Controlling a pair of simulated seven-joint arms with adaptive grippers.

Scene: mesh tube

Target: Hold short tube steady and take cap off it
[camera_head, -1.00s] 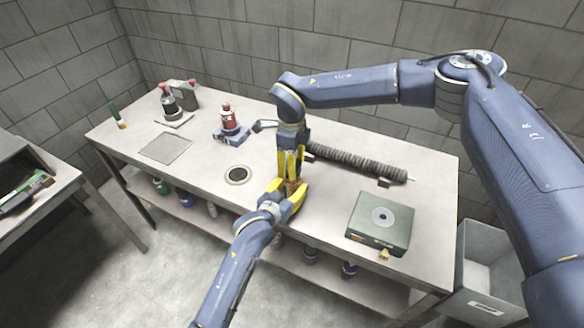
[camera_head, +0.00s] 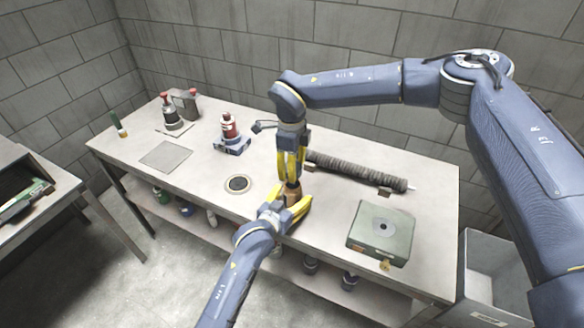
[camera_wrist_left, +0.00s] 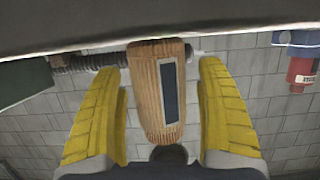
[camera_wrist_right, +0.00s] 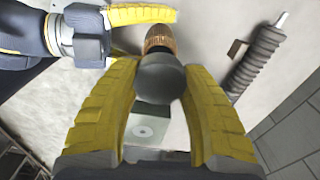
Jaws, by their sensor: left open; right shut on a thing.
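The short tube (camera_wrist_left: 158,95) is brown and ribbed with a dark strip along its side. It stands roughly upright above the table, also showing in the head view (camera_head: 292,196). My left gripper (camera_head: 287,208) is open, with a finger on either side of the tube and gaps between in the left wrist view. The dark, rounded cap (camera_wrist_right: 161,80) is at the tube's upper end. My right gripper (camera_head: 291,170) comes from above and is shut on the cap. The tube shows beyond the cap in the right wrist view (camera_wrist_right: 160,40). I cannot tell how firmly they are joined.
A long dark ribbed tube (camera_head: 355,170) lies on supports at the table's back. A green box (camera_head: 380,232) stands at the right and a red bottle (camera_head: 229,130) on a blue base at the left. A round dark inset (camera_head: 238,184) is in the tabletop (camera_head: 205,185).

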